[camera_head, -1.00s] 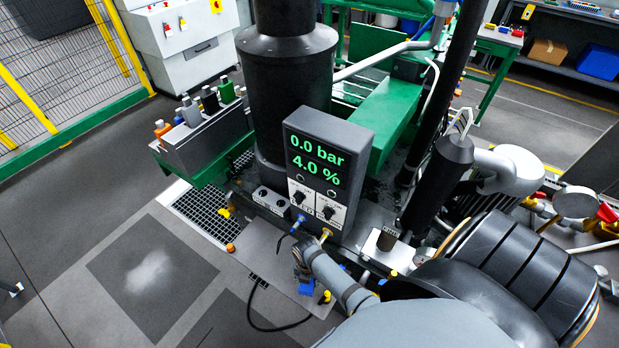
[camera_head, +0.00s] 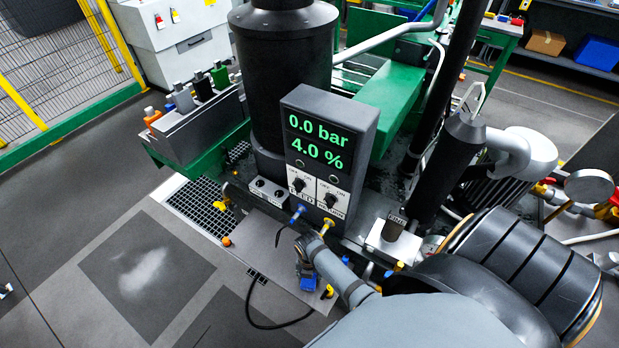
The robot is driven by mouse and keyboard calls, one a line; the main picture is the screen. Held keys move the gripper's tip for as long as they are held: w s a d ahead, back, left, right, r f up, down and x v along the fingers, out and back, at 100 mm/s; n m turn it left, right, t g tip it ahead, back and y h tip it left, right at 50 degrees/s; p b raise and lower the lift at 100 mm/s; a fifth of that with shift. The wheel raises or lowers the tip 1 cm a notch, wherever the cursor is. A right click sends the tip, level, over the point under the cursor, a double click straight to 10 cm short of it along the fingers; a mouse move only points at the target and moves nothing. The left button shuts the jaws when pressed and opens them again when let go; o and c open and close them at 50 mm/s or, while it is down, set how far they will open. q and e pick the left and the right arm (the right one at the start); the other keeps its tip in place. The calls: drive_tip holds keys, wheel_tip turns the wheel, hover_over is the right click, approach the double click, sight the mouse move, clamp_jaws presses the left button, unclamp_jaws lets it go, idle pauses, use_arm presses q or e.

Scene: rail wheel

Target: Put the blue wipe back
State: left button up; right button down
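A small blue item (camera_head: 308,284), which looks like the blue wipe, lies at the lower edge of the grey plate (camera_head: 262,240) below the display box. My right arm comes in from the lower right. Its gripper (camera_head: 304,266) is over the plate, right at the blue item, and partly covers it. The fingers are small and dark here, so I cannot tell whether they are open or shut, or whether they touch the blue item. My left gripper cannot be made out.
A display box (camera_head: 325,150) reads 0.0 bar and 4.0 %. A grey holder (camera_head: 200,128) with several bottles stands at the left. A black cable (camera_head: 252,305) loops below the plate. A large black ribbed part (camera_head: 520,265) is at the right. The floor at lower left is open.

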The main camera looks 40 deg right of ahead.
drive_tip(key=c, duration=0.7)
unclamp_jaws()
drive_tip(key=shift+f, duration=0.1)
drive_tip(key=shift+o, duration=0.2)
drive_tip(key=shift+r, duration=0.4)
wheel_tip(320, 180, up, 12)
drive_tip(key=p, duration=0.1)
drive_tip(key=shift+w+f, duration=0.15)
drive_tip(key=shift+f, duration=0.05)
